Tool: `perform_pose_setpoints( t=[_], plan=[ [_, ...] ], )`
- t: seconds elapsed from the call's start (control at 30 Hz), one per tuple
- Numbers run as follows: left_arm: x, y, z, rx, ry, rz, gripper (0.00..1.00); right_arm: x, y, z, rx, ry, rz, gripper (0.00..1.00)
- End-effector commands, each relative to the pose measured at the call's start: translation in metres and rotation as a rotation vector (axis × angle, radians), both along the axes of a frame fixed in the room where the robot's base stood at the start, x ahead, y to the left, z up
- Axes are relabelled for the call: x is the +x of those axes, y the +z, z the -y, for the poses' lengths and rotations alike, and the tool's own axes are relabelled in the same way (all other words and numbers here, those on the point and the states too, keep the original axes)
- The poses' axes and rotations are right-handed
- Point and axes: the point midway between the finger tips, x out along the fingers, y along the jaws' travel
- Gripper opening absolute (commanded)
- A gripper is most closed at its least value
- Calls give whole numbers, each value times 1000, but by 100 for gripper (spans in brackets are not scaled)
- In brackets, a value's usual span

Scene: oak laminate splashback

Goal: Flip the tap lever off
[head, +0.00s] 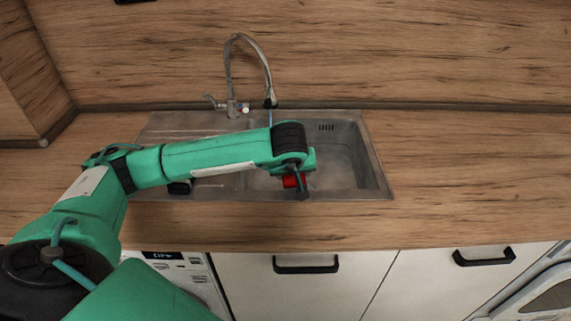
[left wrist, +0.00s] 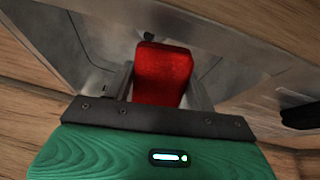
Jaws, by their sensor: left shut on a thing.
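The chrome tap (head: 232,75) stands behind the sink (head: 375,170), its tall curved spout bending to the right. The tap lever (head: 213,100) sticks out to the left at the tap's base. A thin bluish line hangs below the spout; I cannot tell whether it is water. My left gripper (head: 294,187) is over the front of the sink, well in front of and to the right of the lever. It is shut on a red block-like thing (left wrist: 162,72), which shows between the fingers in the left wrist view. My right gripper is not in view.
The wooden worktop (head: 460,170) is clear to the right of the sink. The wooden splashback (head: 400,50) rises behind the tap. White fronts with black handles (head: 306,268) are below the worktop. My left arm crosses the drainer and part of the basin.

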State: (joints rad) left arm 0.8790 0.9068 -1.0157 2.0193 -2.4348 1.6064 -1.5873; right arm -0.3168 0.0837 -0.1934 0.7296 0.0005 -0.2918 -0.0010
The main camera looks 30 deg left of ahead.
Motion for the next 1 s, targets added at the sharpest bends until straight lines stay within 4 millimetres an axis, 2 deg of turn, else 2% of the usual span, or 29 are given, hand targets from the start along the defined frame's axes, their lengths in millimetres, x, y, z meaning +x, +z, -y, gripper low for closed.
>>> perform_pose_setpoints(
  t=[0.2, 0.4, 0.57, 1.0],
  plan=[
    [-39, 15, 48, -4, -337, 1, 34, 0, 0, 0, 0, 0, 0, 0],
    [-71, 31, 79, -3, -595, 2, 34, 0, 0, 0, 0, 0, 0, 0],
    [-79, 35, 86, -1, -664, 1, 34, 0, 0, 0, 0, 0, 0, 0],
    [-79, 35, 86, 0, -666, 0, 34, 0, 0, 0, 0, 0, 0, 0]
  ],
)
